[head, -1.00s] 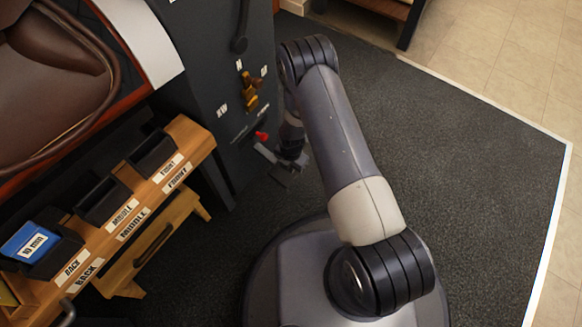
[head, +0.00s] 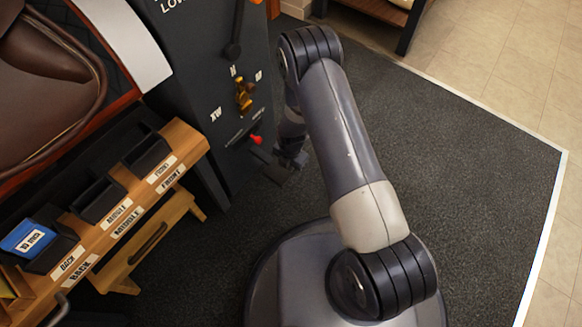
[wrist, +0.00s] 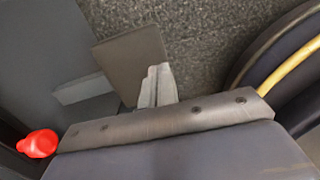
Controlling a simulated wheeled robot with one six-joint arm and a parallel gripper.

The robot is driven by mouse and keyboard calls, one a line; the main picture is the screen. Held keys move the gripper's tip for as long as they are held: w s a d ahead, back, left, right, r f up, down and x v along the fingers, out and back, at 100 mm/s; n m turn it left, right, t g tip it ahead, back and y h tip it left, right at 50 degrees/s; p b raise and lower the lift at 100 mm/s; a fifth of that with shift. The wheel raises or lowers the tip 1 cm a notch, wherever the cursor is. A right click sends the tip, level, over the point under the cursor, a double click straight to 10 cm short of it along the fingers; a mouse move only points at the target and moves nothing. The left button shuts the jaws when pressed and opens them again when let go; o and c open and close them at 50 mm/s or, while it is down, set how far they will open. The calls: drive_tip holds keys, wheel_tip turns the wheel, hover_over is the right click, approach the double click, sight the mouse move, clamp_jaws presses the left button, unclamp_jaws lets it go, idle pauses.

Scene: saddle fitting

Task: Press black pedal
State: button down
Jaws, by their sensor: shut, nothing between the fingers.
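The black pedal shows in the wrist view as a flat dark plate (wrist: 130,62), with a lighter bar at its left. In the head view the pedal (head: 263,164) is a small dark shape low beside the dark machine, below a red knob. My gripper (wrist: 157,75) is shut and empty. Its grey fingers overlap the plate's lower right edge in the wrist view; I cannot tell whether they touch it. In the head view my gripper (head: 286,172) is small and dark, down at the pedal, and hard to separate from it.
The dark machine panel (head: 205,75) stands left of my arm, with a red knob (head: 256,139) and a brass-coloured lever (head: 243,96). The red knob is also near in the wrist view (wrist: 38,143). A wooden rack (head: 190,145) stands at left. Dark carpet (head: 470,170) is clear at right.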

wheel_tip(320, 180, up, 7)
drive_tip(key=s+d+p, duration=0.1)
drive_tip(key=p, duration=0.1)
drive_tip(key=shift+s+d, duration=0.25)
drive_tip(key=shift+d, duration=0.1)
